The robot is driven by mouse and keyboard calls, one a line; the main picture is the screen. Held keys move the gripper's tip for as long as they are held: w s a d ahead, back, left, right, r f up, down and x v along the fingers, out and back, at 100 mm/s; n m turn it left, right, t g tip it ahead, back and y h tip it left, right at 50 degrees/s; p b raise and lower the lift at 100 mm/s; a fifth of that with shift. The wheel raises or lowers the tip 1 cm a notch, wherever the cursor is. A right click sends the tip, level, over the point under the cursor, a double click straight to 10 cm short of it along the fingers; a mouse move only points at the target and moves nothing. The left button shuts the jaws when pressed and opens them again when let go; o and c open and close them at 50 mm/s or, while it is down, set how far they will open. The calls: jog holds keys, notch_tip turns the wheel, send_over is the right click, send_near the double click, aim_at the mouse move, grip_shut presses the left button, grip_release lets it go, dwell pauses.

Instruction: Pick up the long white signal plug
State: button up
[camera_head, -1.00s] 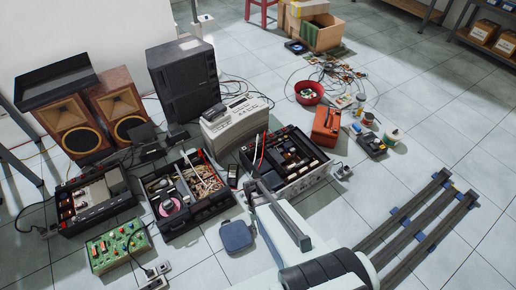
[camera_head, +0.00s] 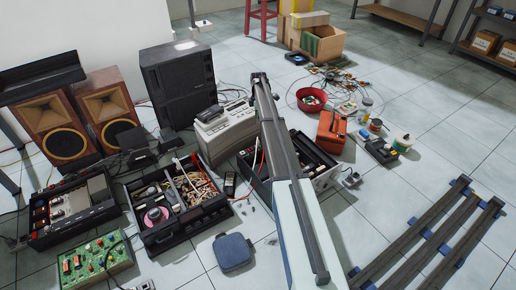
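I cannot make out the long white signal plug for certain. A thin, long white piece (camera_head: 187,177) leans in the open black toolbox (camera_head: 190,232), among tan bits and a pink roll. A small pale plug-like piece (camera_head: 350,180) lies on the floor right of the black-and-white electronics case (camera_head: 327,178). My arm, white with dark strips, rises from the bottom centre and covers part of that case. No gripper fingers can be made out at its far end or elsewhere.
A blue-grey flat box (camera_head: 233,252) lies on the floor beside my arm. A green circuit board (camera_head: 92,262), speakers (camera_head: 52,130) and a grey device (camera_head: 228,135) crowd the left. An orange box (camera_head: 331,130) and red bowl (camera_head: 311,99) stand right. Floor at right is partly clear.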

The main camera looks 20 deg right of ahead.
jog(key=n, duration=0.3)
jog(key=n+b, duration=0.1)
jog(key=b, duration=0.4)
send_near(258, 142)
jog(key=f, duration=0.5)
jog(key=shift+w+d+f, duration=0.25)
jog(key=shift+w+f, duration=0.15)
jog(key=shift+w+a+f+b, duration=0.1)
jog(key=shift+f+b, duration=1.55)
jog(key=shift+f, duration=0.95)
jog(key=shift+r, duration=0.1)
grip_shut()
